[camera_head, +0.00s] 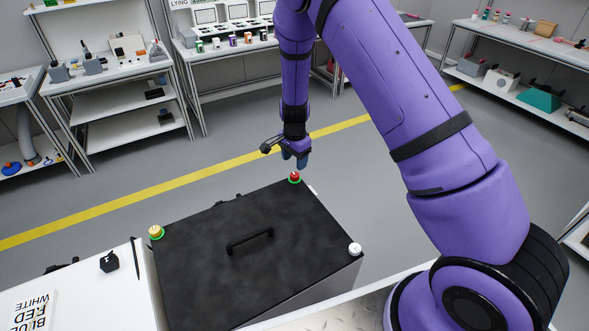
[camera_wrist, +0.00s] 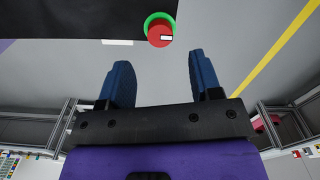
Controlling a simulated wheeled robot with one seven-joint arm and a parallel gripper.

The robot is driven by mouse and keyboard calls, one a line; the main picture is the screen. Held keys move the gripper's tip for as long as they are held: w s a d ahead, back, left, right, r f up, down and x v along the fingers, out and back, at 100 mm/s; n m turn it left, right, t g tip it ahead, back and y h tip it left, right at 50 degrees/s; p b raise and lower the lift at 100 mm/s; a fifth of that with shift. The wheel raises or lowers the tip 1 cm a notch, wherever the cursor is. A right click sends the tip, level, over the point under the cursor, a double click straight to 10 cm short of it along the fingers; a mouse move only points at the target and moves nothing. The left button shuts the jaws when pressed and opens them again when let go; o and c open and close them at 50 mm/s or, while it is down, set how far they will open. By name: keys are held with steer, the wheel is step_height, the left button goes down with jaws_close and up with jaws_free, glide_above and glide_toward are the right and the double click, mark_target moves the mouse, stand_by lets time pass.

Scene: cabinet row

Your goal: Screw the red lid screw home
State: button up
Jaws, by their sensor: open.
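The red lid screw (camera_head: 294,175) stands at the far right corner of the black box lid (camera_head: 205,265), with a green ring at its base. In the wrist view the red screw (camera_wrist: 160,33) shows beyond my fingertips, roughly centred between them, with the green ring behind it. My gripper (camera_head: 294,158) is just above the red screw in the head view. Its blue fingers (camera_wrist: 162,62) are open and apart, with nothing between them. I cannot tell the exact gap between fingertips and screw.
The lid has a black handle (camera_head: 249,241), a yellow screw (camera_head: 156,232) with a green ring at the left corner and a white screw (camera_head: 355,249) at the right. A white surface with a printed card (camera_head: 27,311) lies left. Shelves stand behind; floor is clear.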

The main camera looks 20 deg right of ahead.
steer(key=shift+r, duration=2.3)
step_height(320, 180, up, 16)
steer(key=n+t+y, duration=0.1)
steer(key=n, duration=0.2)
glide_above(295, 175)
steer(key=s+d, duration=0.1)
steer(key=s, duration=0.4)
steer(key=s+d+r+n+t, duration=0.1)
steer(key=s+d+r+n, duration=0.15)
steer(key=s+r, duration=0.7)
steer(key=s+d+r+n+t, duration=0.1)
steer(key=s+r+n, duration=0.1)
steer(key=s, duration=0.5)
steer(key=s+d+r+n+t, duration=0.1)
steer(key=s+r+n, duration=0.2)
steer(key=s+r, duration=0.2)
steer(key=s+d+r+n+t+h, duration=0.1)
steer(key=s+r, duration=0.3)
steer(key=s, duration=0.6)
steer(key=shift+d+n, duration=0.25)
steer(key=shift+n, duration=0.5)
steer(key=shift+r, duration=0.1)
